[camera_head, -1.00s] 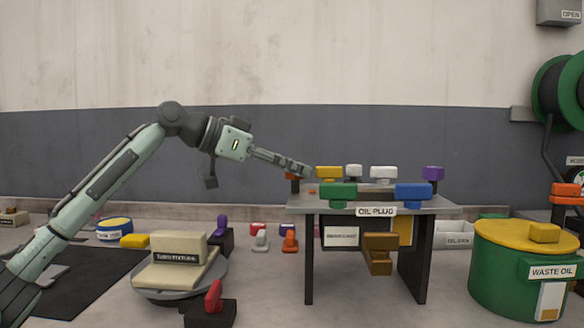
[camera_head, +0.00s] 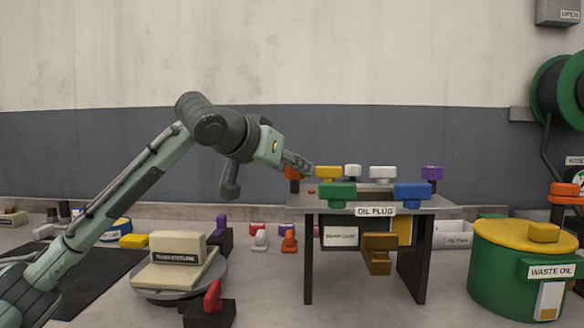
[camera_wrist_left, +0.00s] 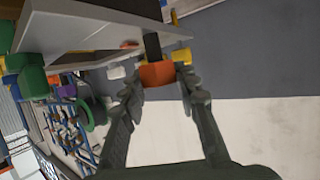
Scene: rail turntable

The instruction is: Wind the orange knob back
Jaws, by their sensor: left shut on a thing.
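The orange knob (camera_head: 292,172) stands at the back left corner of the grey table (camera_head: 444,204), partly hidden behind my left gripper (camera_head: 303,167) in the head view. In the left wrist view the orange knob (camera_wrist_left: 157,74) sits between the two fingertips of my left gripper (camera_wrist_left: 158,82), on a dark stem. The fingers are shut on it, one on each side. My right gripper is not in view.
Yellow, white, purple, green and blue knobs stand along the table, such as the yellow one (camera_head: 328,173) close beside the fingers. A turntable (camera_head: 150,293) with a beige block stands left. A green waste oil drum (camera_head: 490,270) stands right.

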